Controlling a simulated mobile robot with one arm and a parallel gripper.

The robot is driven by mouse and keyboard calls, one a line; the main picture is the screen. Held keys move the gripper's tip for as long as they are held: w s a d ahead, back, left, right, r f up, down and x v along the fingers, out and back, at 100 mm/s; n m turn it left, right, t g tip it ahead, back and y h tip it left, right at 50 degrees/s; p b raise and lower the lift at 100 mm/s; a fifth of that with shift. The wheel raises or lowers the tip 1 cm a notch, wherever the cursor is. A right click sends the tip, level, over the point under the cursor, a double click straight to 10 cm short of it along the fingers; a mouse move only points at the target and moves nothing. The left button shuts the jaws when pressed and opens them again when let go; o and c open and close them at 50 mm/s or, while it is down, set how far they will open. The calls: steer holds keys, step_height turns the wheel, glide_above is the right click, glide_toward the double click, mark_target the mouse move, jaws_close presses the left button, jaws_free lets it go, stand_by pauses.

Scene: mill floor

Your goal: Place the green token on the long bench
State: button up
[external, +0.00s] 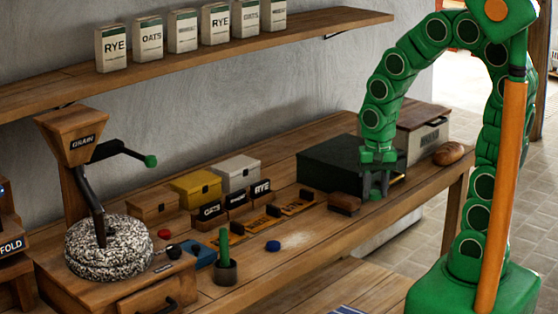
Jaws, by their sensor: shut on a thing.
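My gripper (376,188) hangs over the right part of the long bench (345,232), in front of a dark green box. No green token shows clearly on the bench. A red token (164,234) and a blue token (273,246) lie on the left half of the bench.
A dark green box (335,165) and a brown brush-like block (344,204) stand close to my gripper. The bench's front strip is mostly clear.

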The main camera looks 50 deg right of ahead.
steer(key=shift+s+a+f, duration=0.1)
steer(key=shift+s+a, duration=0.05)
steer(key=shift+s, duration=0.05)
steer(key=shift+w+f, duration=1.9)
steer(key=shift+w, duration=2.5)
glide_above(329, 230)
steer(key=shift+s+f, duration=0.1)
steer(key=shift+f, duration=4.5)
steer(key=shift+f, duration=0.15)
steer(key=o, duration=1)
